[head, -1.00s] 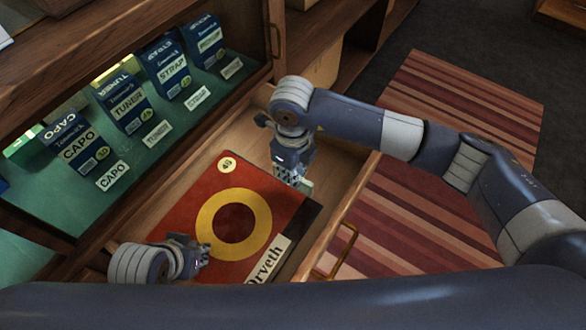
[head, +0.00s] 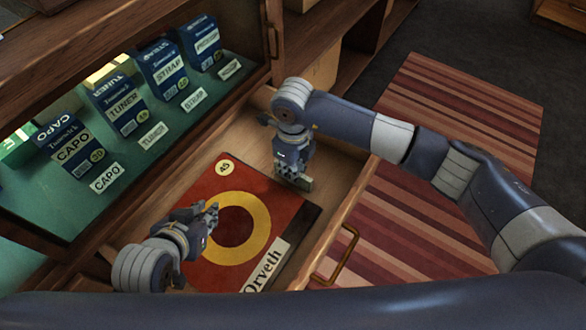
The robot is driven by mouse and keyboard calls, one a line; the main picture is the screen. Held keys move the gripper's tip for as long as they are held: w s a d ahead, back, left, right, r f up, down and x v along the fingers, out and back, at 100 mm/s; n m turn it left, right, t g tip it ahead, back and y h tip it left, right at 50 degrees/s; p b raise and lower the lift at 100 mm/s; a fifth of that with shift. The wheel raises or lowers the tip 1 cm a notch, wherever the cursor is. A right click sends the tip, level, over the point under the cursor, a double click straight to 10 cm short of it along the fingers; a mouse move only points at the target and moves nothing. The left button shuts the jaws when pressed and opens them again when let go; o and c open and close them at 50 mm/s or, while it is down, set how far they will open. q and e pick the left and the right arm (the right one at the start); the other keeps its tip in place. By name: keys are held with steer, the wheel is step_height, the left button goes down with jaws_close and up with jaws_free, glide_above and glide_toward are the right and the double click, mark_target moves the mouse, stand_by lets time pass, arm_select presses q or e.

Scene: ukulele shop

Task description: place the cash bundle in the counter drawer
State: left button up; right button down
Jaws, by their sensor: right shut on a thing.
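The counter drawer (head: 338,209) is pulled open, with its brass handle (head: 340,262) on the front. My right gripper (head: 292,172) points down inside the drawer's far part and is shut on a small grey-green piece, apparently the cash bundle (head: 304,183). The fingers hide most of the bundle, and I cannot tell whether it touches the drawer floor. My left gripper (head: 206,214) is above the near left part of the drawer, over a flat red packet. Its fingers show from the side, and whether they are parted is unclear.
The red packet (head: 284,202), with a yellow ring and a label ending in "rveth", covers much of the drawer floor. A display case with capo (head: 72,143), tuner (head: 121,101) and strap (head: 163,66) boxes stands left. A striped rug (head: 450,110) lies right.

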arm_select(q)
steer(key=shift+w, duration=0.15)
steer(key=shift+w+d+r, duration=0.1)
steer(key=shift+w+r, duration=0.05)
steer(key=shift+r, duration=0.05)
arm_select(e)
steer(key=shift+f, duration=0.1)
steer(key=c, duration=1.7)
jaws_free()
